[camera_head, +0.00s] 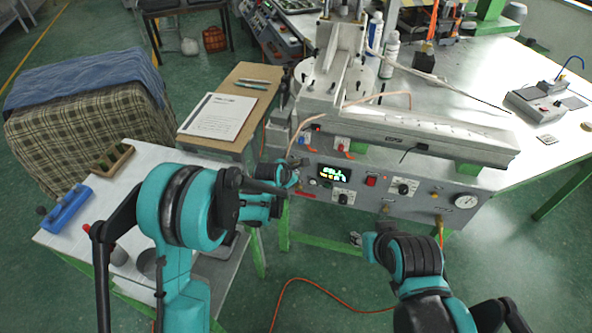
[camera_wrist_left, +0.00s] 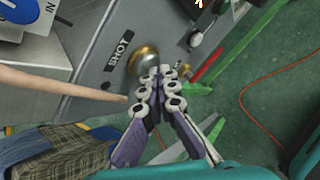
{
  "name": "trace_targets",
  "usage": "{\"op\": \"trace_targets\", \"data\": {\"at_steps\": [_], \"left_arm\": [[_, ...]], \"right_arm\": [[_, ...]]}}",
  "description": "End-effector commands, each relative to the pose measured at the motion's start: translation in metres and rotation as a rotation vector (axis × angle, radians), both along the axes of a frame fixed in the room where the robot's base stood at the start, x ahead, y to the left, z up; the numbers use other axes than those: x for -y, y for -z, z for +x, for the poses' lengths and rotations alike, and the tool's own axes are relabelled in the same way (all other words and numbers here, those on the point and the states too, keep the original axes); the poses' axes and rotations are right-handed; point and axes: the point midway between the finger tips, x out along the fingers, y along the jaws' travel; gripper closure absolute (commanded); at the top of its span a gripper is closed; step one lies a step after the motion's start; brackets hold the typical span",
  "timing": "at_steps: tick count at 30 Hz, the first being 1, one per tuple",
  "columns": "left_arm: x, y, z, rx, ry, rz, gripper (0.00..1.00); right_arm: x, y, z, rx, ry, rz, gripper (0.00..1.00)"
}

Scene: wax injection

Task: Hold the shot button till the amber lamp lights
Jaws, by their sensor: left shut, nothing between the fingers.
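The shot button (camera_wrist_left: 143,57) is a round brass-rimmed button beside the black SHOT label (camera_wrist_left: 117,51) on the grey machine panel (camera_head: 418,203). My left gripper (camera_wrist_left: 166,73) is shut and empty, with its fingertips at the button's edge. Whether they touch or press it, I cannot tell. In the head view my left gripper (camera_head: 294,187) is at the panel's left end, and the arm hides the button. I cannot pick out a lit amber lamp in either view. My right gripper (camera_head: 357,239) is low, in front of the panel, too small to read.
The panel also carries a lit display (camera_head: 335,173), a red switch (camera_head: 371,180) and a round gauge (camera_head: 466,202). A hose (camera_wrist_left: 60,83) runs close to the SHOT label. A white side table (camera_head: 75,230) stands at the left. An orange cable (camera_head: 318,284) lies on the floor.

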Motion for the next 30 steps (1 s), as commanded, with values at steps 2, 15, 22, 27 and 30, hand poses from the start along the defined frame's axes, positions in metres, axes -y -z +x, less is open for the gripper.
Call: {"op": "trace_targets", "data": {"at_steps": [2,15,22,27,30], "left_arm": [[0.000,0.000,0.000,0.001,0.000,0.000,1.00],[0.000,0.000,0.000,0.001,0.000,0.000,1.00],[-0.002,0.000,-0.008,0.001,0.000,0.000,1.00],[-0.005,0.000,-0.016,0.000,0.000,0.000,1.00],[-0.006,0.000,-0.018,0.000,0.000,0.000,1.00]], "right_arm": [[0.000,0.000,0.000,0.000,0.000,0.000,0.60],[0.000,0.000,0.000,0.000,0.000,0.000,0.60],[0.000,0.002,0.000,0.000,0.000,0.000,0.60],[0.000,0.004,0.000,0.000,0.000,0.000,0.60],[0.000,0.004,0.000,0.000,0.000,0.000,0.60]]}}
